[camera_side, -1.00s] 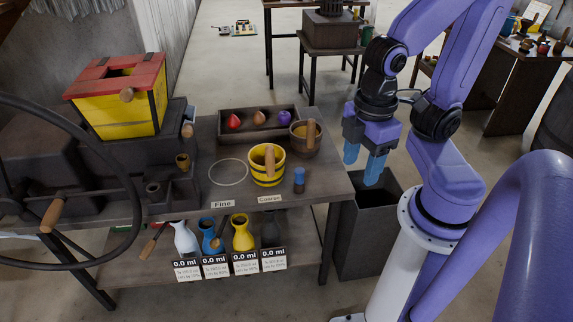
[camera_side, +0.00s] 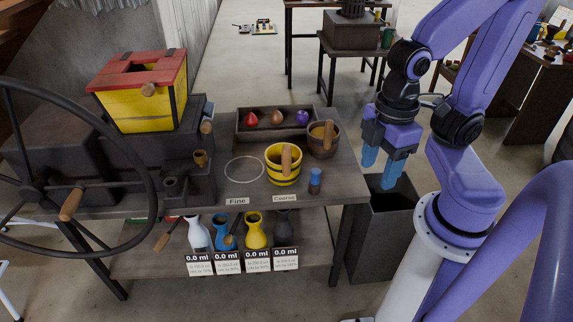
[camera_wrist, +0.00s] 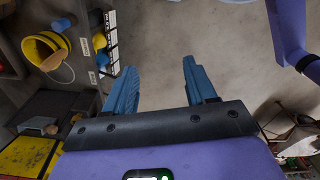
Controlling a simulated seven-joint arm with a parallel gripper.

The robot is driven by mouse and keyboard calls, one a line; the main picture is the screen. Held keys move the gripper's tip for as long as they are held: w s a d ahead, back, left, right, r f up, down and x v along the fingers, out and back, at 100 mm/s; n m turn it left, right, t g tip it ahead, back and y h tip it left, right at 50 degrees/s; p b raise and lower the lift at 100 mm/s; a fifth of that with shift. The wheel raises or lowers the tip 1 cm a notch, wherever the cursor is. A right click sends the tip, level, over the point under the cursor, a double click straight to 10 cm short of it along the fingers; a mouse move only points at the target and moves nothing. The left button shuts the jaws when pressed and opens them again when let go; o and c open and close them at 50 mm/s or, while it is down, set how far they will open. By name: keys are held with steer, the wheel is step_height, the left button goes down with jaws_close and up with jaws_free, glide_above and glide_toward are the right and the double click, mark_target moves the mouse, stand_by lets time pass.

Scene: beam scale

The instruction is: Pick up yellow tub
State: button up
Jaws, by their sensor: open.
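The yellow tub (camera_side: 283,174) has dark bands and a wooden handle or scoop sticking up. It stands upright on the table behind the "Coarse" label, between the drawn white circle and a brown tub. In the wrist view the yellow tub (camera_wrist: 42,50) is at the upper left, off to the side of the fingers. My gripper (camera_side: 380,166) is open and empty, to the right of the tub and apart from it, past the table's right edge. In the wrist view my gripper (camera_wrist: 159,68) has its two blue fingers spread above bare floor.
A brown tub (camera_side: 329,146) stands right behind the yellow one. A small blue-topped item (camera_side: 315,184) is in front. A tray (camera_side: 243,131) with several coloured pieces lies behind. A dark bin (camera_side: 383,235) stands below my gripper. Coloured jugs (camera_side: 256,236) are on the lower shelf.

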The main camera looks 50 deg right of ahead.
steer(key=shift+o, duration=0.3)
steer(key=w+a+f+n+t+h, duration=0.1)
steer(key=w+a+f+n+h, duration=0.1)
steer(key=w+f+h, duration=0.5)
steer(key=w+a+f+n+h, duration=0.2)
steer(key=w+f+h, duration=0.15)
steer(key=w, duration=0.75)
steer(key=n+t+h, duration=0.6)
steer(key=n+t, duration=0.1)
glide_toward(286, 165)
steer(key=x, duration=0.6)
steer(key=shift+w+r, duration=0.25)
steer(key=shift+f+x, duration=0.15)
steer(key=shift+x, duration=1.1)
steer(key=shift+f+x, duration=0.15)
steer(key=shift+x, duration=1.15)
steer(key=shift+s, duration=0.15)
